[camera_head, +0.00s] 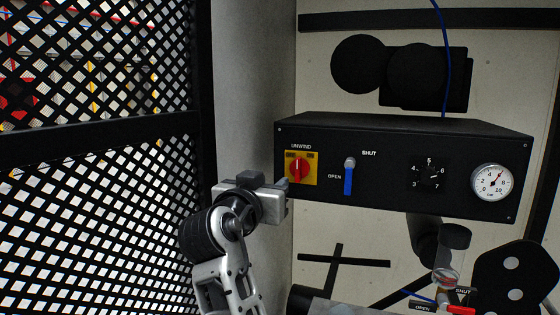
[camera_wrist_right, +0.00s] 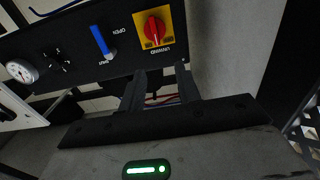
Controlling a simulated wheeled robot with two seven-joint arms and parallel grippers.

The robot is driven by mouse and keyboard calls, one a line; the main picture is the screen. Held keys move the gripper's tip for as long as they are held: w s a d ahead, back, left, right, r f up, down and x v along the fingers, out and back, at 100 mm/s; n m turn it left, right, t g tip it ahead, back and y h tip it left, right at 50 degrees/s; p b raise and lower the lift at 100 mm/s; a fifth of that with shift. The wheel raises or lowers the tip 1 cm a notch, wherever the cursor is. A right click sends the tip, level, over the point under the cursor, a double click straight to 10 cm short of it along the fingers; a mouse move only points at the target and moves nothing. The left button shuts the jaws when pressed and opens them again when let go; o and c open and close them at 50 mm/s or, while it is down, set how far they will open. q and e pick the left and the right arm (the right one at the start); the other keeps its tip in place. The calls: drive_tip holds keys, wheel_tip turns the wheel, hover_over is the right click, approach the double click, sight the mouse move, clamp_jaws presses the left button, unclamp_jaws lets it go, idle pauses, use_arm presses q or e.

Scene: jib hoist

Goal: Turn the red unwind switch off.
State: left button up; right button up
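The red unwind switch (camera_head: 298,168) is a red knob on a yellow plate, under the label UNWIND, at the left end of a black control panel (camera_head: 390,190). Its grip stands about upright in the head view. The switch also shows upside down at the top of the right wrist view (camera_wrist_right: 154,28). My right gripper (camera_head: 282,190) is just below and left of the yellow plate, apart from the knob. In the right wrist view its two fingers (camera_wrist_right: 160,85) stand apart with nothing between them. My left gripper is in neither view.
Right of the switch are a blue lever (camera_head: 348,178) marked OPEN and SHUT, a numbered dial (camera_head: 429,174) and a round gauge (camera_head: 493,181). A black mesh fence (camera_head: 100,130) stands on the left. A red-handled valve (camera_head: 460,309) is at the lower right.

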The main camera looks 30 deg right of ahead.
sight(298, 162)
drive_tip(key=p+x, duration=0.1)
drive_tip(key=x, duration=0.5)
drive_tip(key=p+x, duration=0.1)
drive_tip(key=x, duration=0.6)
drive_tip(key=shift+s+d+r+p, duration=0.1)
drive_tip(key=shift+d+r+p, duration=0.1)
drive_tip(key=shift+d+p, duration=0.2)
drive_tip(key=shift+w+d, duration=0.4)
drive_tip(key=shift+d, duration=0.1)
clamp_jaws()
